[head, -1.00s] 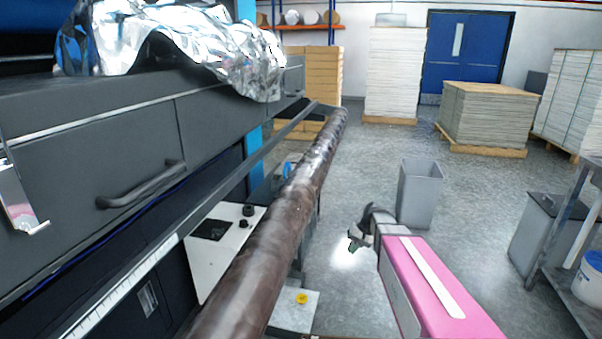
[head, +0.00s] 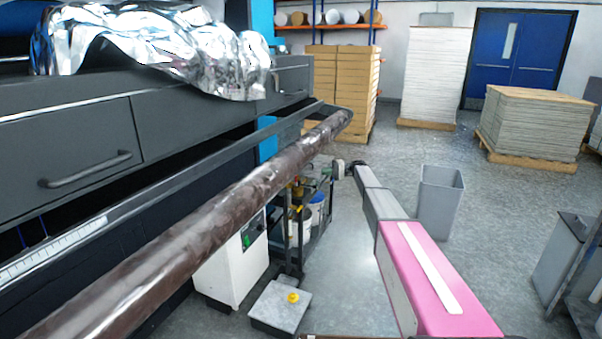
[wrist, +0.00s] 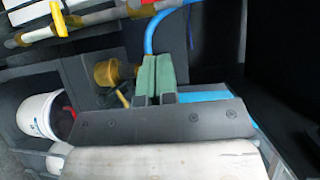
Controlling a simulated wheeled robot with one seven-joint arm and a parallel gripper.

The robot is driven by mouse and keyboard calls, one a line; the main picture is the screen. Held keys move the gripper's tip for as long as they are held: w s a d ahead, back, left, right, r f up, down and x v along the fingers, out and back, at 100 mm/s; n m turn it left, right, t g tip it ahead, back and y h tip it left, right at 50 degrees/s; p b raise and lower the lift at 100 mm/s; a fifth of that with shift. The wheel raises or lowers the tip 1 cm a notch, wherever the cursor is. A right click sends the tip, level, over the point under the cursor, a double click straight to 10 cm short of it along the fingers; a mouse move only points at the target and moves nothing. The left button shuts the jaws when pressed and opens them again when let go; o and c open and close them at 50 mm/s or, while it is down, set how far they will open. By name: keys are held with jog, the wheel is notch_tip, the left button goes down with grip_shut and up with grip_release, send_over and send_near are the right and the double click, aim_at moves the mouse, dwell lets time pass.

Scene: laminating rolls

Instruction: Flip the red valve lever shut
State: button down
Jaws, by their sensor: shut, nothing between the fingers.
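My gripper (head: 344,168) is at the far end of my outstretched pink and grey arm in the head view, close to the right side of a dark shelf rack (head: 318,205) below the long brown roll. In the wrist view my gripper (wrist: 156,78) shows as two green finger pads side by side, shut and empty, with a yellow-brown round part (wrist: 108,72) just left of them. A blue hose (wrist: 150,35) runs up behind the fingertips. I cannot make out the red valve lever for certain; a small red patch (wrist: 68,115) shows by a white bucket.
The brown roll (head: 200,210) slants across the left in front of the dark machine (head: 80,150). A grey bin (head: 439,205) stands right of my arm. A yellow-knobbed grey box (head: 280,308) is on the floor. A yellow handle (wrist: 58,18) shows upper left in the wrist view.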

jog(key=w, duration=0.1)
jog(key=w+r, duration=0.1)
jog(key=shift+w+a+r+n+g+y, duration=0.15)
jog(key=shift+w+r+n+g+y, duration=0.15)
jog(key=shift+w+n+g, duration=0.1)
jog(key=shift+s, duration=0.1)
jog(key=s+x, duration=0.2)
jog(key=x, duration=1)
jog(key=shift+s, duration=0.4)
jog(key=shift+a, duration=0.1)
